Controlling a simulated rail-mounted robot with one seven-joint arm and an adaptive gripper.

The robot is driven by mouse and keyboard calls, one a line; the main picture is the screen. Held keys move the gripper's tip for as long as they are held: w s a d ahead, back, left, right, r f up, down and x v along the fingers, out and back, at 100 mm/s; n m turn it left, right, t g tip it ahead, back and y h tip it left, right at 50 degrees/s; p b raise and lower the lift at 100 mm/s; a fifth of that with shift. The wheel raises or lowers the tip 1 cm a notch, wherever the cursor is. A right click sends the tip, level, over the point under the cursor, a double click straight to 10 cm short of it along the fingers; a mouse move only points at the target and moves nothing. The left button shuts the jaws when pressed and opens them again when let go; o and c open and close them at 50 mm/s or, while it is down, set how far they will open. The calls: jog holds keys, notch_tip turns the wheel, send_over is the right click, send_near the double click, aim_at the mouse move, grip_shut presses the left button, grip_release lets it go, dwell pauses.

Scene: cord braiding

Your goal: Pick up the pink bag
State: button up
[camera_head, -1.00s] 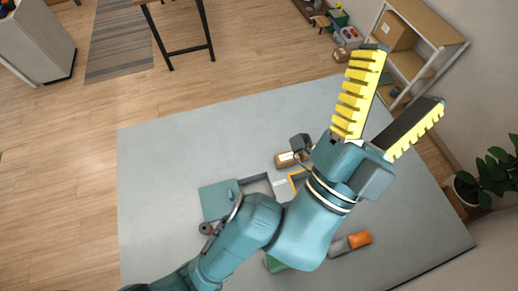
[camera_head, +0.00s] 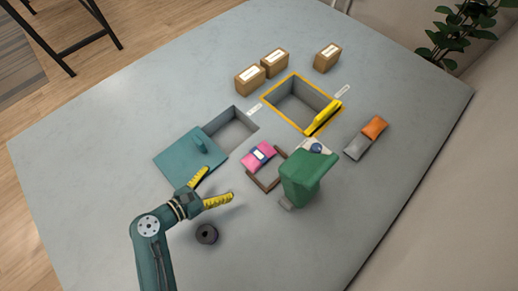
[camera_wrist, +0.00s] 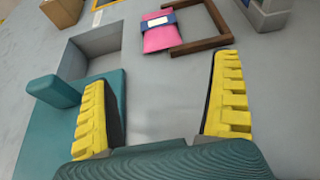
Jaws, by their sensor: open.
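The pink bag (camera_head: 258,156) has a dark blue band with a white label. It lies on the grey table, at the upper left edge of a brown square frame (camera_head: 266,183). In the wrist view the bag (camera_wrist: 160,37) shows near the top, beyond my fingers, with the frame (camera_wrist: 208,40) to its right. My gripper (camera_head: 219,184) is open and empty, with yellow ribbed fingers, below and left of the bag in the head view. In the wrist view the fingers (camera_wrist: 164,95) are spread wide with bare table between them. The bag is apart from my gripper.
A green bin (camera_head: 306,178) stands right of the frame. A teal lid (camera_head: 188,157) with a handle lies beside a grey recess (camera_head: 230,130). A yellow-rimmed recess (camera_head: 298,102), several brown boxes and grey and orange bags (camera_head: 374,128) lie farther off. A dark spool (camera_head: 206,234) sits near my gripper.

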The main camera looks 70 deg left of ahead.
aim_at(253, 160)
jog(key=b+x, duration=0.3)
jog(key=x, duration=0.5)
jog(key=b+x, duration=0.3)
jog(key=x, duration=0.5)
jog(key=shift+w+a+r, duration=0.1)
jog(key=shift+r, duration=0.1)
jog(key=c, duration=1.3)
jog(key=shift+r, duration=0.1)
notch_tip(253, 160, up, 10)
jog(key=p, duration=0.6)
jog(key=shift+p, duration=0.4)
